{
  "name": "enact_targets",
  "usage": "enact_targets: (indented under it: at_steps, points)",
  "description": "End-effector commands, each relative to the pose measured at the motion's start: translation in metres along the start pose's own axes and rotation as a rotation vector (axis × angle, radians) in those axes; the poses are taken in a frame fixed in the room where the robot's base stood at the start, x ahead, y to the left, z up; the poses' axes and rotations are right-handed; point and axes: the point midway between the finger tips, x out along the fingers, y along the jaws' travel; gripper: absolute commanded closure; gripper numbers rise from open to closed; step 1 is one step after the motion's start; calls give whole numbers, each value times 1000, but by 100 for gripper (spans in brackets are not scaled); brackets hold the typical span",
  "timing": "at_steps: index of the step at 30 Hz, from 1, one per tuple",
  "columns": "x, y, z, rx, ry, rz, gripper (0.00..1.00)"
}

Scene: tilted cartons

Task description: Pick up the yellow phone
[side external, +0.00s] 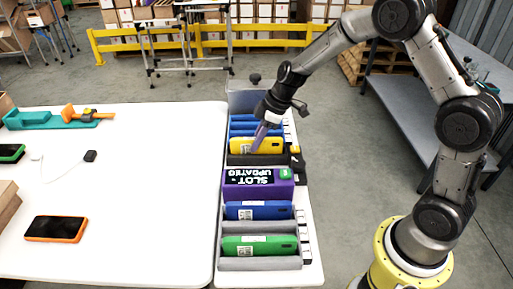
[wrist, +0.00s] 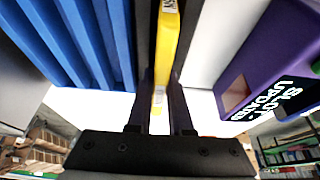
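The yellow phone (side external: 271,146) stands in a slot of the rack on the narrow table, its face tilted towards the side camera. In the wrist view, the phone's yellow edge (wrist: 167,45) runs between the two dark fingers of my gripper (wrist: 161,98), one finger on each side. Whether the fingers press on the phone cannot be seen. The phone still sits among the rack's dividers.
Blue dividers (wrist: 75,40) lie beyond the phone. A purple box (side external: 258,184) with a "SLOT UPDATED" screen stands in front of it, then a blue phone (side external: 258,211) and a green phone (side external: 259,246). An orange phone (side external: 56,229) lies on the white table (side external: 150,190).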

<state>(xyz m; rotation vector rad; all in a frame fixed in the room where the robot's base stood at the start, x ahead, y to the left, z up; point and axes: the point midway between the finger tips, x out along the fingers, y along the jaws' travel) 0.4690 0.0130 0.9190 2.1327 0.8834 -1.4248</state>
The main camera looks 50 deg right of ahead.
Motion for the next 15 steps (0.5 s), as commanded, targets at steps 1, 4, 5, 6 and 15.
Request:
enact_targets:
  at_steps: [1, 4, 5, 6, 15]
  points:
    - [0, 0, 0, 0, 0, 0, 93]
    - [0, 0, 0, 0, 0, 0, 100]
    - [0, 0, 0, 0, 0, 0, 100]
    - [0, 0, 0, 0, 0, 0, 100]
    - [-2, 0, -1, 0, 2, 2, 100]
